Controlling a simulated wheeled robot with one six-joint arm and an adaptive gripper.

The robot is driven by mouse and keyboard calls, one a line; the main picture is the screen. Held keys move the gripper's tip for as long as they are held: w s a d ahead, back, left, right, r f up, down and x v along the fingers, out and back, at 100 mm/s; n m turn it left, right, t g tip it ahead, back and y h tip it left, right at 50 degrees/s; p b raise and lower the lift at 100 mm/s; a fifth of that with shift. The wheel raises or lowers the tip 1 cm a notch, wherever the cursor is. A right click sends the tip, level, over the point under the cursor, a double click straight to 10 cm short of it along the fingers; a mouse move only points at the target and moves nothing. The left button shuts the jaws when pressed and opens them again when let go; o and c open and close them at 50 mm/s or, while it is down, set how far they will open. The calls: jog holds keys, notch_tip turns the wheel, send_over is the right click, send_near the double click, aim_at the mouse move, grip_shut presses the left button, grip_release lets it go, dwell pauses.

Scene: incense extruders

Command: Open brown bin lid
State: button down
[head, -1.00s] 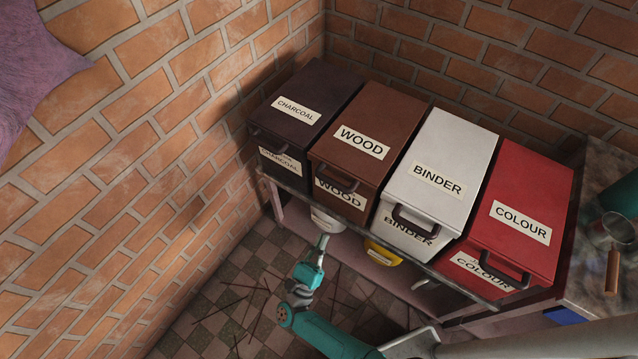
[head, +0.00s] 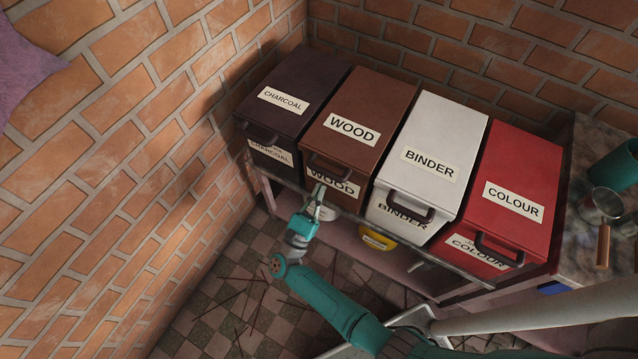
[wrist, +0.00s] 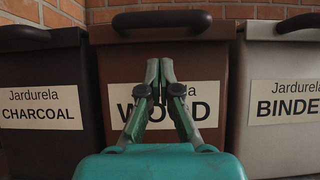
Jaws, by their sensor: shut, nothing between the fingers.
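The brown bin (head: 360,130), labelled WOOD, stands between the charcoal and binder bins with its lid down. A dark handle (wrist: 162,19) sticks out from the lid's front edge; it also shows in the head view (head: 330,168). My gripper (head: 319,186) is in front of the brown bin's front face, below the handle. In the wrist view my gripper (wrist: 160,66) has its fingertips together, with nothing between them, in front of the WOOD label (wrist: 207,104). The fingertips appear apart from the handle. I cannot tell whether they touch the bin's face.
The dark charcoal bin (head: 300,75) stands left and the white binder bin (head: 441,125) right, then the red colour bin (head: 517,170). A brick wall (head: 150,120) is close on the left. A yellow container (head: 376,240) sits below the bins. A small pan (head: 606,203) lies on the right counter.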

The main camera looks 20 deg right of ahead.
jog(key=r, duration=0.3)
jog(key=shift+w+d+r, duration=0.15)
jog(key=shift+d+r, duration=0.05)
jog(key=shift+r, duration=0.05)
